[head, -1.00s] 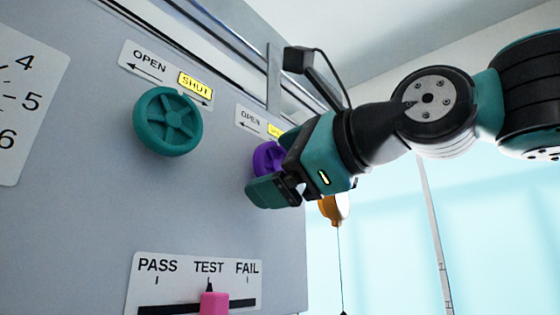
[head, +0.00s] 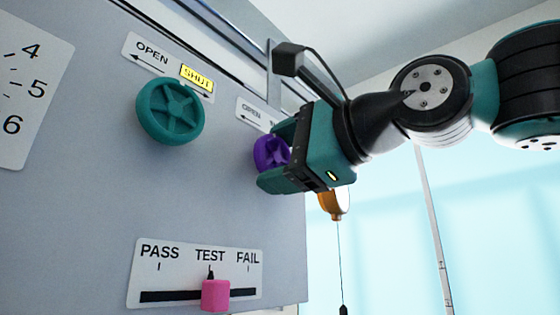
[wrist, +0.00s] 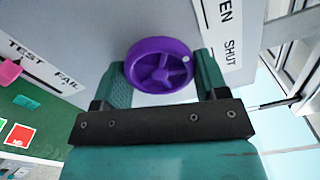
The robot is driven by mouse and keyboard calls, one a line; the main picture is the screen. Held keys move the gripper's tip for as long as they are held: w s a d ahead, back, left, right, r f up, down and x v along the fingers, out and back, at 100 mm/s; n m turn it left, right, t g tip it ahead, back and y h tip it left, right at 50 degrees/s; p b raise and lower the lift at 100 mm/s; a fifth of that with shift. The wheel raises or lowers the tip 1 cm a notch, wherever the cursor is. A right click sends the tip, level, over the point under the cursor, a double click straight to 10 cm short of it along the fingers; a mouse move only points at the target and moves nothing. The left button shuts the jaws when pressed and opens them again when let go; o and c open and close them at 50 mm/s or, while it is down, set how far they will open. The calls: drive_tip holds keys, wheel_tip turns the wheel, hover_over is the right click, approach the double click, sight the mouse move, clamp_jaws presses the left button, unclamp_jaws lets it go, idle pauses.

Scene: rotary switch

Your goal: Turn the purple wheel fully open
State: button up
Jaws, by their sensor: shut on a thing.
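The purple wheel (head: 268,151) is a spoked round handwheel on the grey panel, partly hidden by my gripper in the head view. It shows whole in the wrist view (wrist: 153,70), with a small pale dot near its right rim. My gripper (head: 276,155) is shut on the wheel, with one teal finger above and one below it in the head view. In the wrist view the fingers (wrist: 160,66) flank it left and right. Its OPEN/SHUT label (head: 251,112) is partly hidden; no yellow shows on the visible part.
A teal wheel (head: 170,112) sits left on the panel under a label with SHUT lit yellow. A pink slider (head: 215,295) stands near TEST below. A dial plate (head: 30,90) is at far left. An orange object (head: 335,204) hangs beyond the panel's right edge.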

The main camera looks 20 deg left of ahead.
drive_tip(key=n+b, duration=0.1)
drive_tip(key=n, duration=0.3)
drive_tip(key=shift+n, duration=0.3)
drive_tip(key=n+b, duration=0.1)
drive_tip(key=n, duration=0.2)
drive_tip(key=shift+n, duration=0.3)
drive_tip(key=n+b, duration=0.1)
drive_tip(key=n, duration=0.3)
drive_tip(key=shift+n, duration=0.3)
drive_tip(key=n+b, duration=0.1)
drive_tip(key=n, duration=0.2)
drive_tip(key=shift+n, duration=0.3)
drive_tip(key=n+b, duration=0.1)
drive_tip(key=n, duration=0.3)
drive_tip(key=shift+a, duration=0.1)
drive_tip(key=n+b, duration=0.1)
drive_tip(key=n, duration=0.3)
drive_tip(key=shift+s, duration=0.1)
drive_tip(key=n+b, duration=0.1)
drive_tip(key=n, duration=0.3)
drive_tip(key=shift+n, duration=1.8)
